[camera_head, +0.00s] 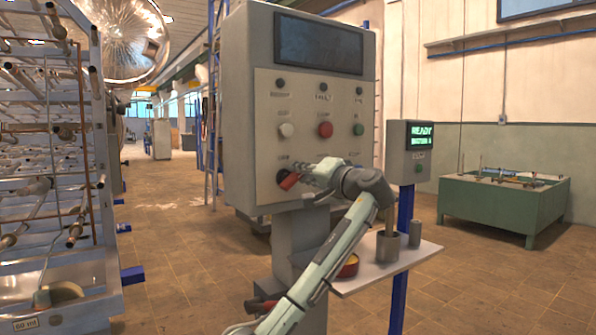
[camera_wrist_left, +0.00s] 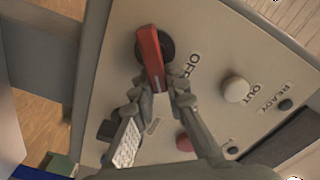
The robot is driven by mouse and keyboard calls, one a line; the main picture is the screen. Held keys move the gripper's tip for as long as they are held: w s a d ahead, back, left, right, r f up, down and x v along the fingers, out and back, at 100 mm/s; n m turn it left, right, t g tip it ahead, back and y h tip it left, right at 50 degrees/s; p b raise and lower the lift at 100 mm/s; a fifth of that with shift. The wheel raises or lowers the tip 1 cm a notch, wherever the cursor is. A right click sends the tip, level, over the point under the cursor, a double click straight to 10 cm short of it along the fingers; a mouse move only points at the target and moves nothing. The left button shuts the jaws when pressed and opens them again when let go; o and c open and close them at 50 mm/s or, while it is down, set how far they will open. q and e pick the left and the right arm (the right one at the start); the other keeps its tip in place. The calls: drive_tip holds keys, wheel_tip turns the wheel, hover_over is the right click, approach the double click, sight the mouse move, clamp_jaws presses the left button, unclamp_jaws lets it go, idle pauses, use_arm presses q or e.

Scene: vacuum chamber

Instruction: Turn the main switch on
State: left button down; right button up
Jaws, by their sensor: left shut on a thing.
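The main switch (camera_head: 289,181) is a red rotary handle on a round black base, low on the left of the grey control cabinet's panel (camera_head: 262,140). In the left wrist view the red handle (camera_wrist_left: 149,55) stands near upright in the picture, a little tilted, with an "OFF" label beside its base. My left gripper (camera_head: 306,177) reaches the panel from the right and front. In the wrist view its fingers (camera_wrist_left: 160,92) are shut on the near end of the handle, one on each side. My right gripper is in neither view.
The panel also bears a white button (camera_head: 286,130), a red button (camera_head: 325,129) and a green button (camera_head: 358,129). A small shelf (camera_head: 385,268) with metal cylinders and a "READY" display box (camera_head: 420,150) stand right. A metal rack (camera_head: 75,170) stands left. Floor between rack and cabinet is clear.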

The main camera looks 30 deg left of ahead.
use_arm(q)
drive_tip(key=shift+w+d+f+m, duration=0.15)
drive_tip(key=shift+f+m, duration=0.1)
drive_tip(key=shift+m, duration=0.65)
drive_tip(key=m, duration=0.2)
drive_tip(key=shift+w+f+m, duration=0.1)
drive_tip(key=shift+f+m, duration=0.15)
drive_tip(key=shift+m, duration=0.05)
drive_tip(key=shift+f+m, duration=0.25)
drive_tip(key=shift+m, duration=0.85)
drive_tip(key=shift+f+m, duration=0.1)
drive_tip(key=shift+m, duration=0.4)
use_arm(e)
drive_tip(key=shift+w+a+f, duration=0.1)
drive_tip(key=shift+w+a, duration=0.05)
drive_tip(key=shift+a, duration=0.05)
use_arm(q)
drive_tip(key=c, duration=1.5)
unclamp_jaws()
drive_tip(key=shift+c, duration=0.2)
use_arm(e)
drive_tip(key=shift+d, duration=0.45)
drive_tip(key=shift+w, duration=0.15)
